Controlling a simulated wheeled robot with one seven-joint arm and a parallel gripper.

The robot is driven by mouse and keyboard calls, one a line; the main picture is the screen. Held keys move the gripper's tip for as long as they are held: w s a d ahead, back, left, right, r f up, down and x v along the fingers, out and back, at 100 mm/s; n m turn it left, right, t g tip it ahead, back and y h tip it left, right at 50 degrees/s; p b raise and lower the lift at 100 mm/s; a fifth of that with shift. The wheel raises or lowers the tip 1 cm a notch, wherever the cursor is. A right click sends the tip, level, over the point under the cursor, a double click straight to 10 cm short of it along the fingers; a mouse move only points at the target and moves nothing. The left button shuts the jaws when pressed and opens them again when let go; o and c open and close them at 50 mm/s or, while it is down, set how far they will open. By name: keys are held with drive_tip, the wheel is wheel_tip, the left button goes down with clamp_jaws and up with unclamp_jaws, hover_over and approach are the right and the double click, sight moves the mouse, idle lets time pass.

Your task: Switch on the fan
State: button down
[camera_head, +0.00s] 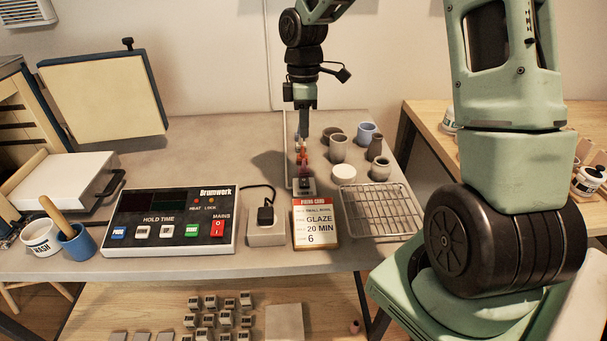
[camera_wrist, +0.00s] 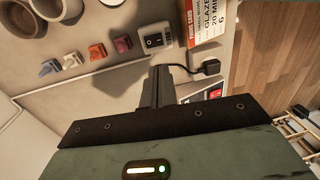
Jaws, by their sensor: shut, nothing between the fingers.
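A small pale box with a black rocker switch (camera_wrist: 153,41) shows in the wrist view, just beyond my fingertips. In the head view this switch box (camera_head: 305,188) sits on the table behind the firing card. Its label is too small to read, and I cannot tell the rocker's position. My gripper (camera_head: 305,135) points down above the back of the table, behind the switch box. Its fingers (camera_wrist: 159,72) are shut and empty in the wrist view, apart from the switch in the picture. No fan is clearly recognisable.
The firing card (camera_head: 314,222) stands in front of the switch box. A plug block (camera_head: 266,233), the Drumwork control panel (camera_head: 172,220) and a wire rack (camera_head: 380,211) lie nearby. Small coloured cones (camera_wrist: 72,61) stand in a row beside the switch box. Several pots (camera_head: 338,148) stand to the right.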

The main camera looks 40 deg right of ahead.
sight(305, 185)
drive_tip(key=f, duration=0.4)
drive_tip(key=s+f+p, duration=0.1)
drive_tip(key=f, duration=0.4)
drive_tip(key=a+f, duration=0.1)
drive_tip(key=f, duration=0.3)
drive_tip(key=shift+s+f+p, duration=0.2)
drive_tip(key=shift+p, duration=0.1)
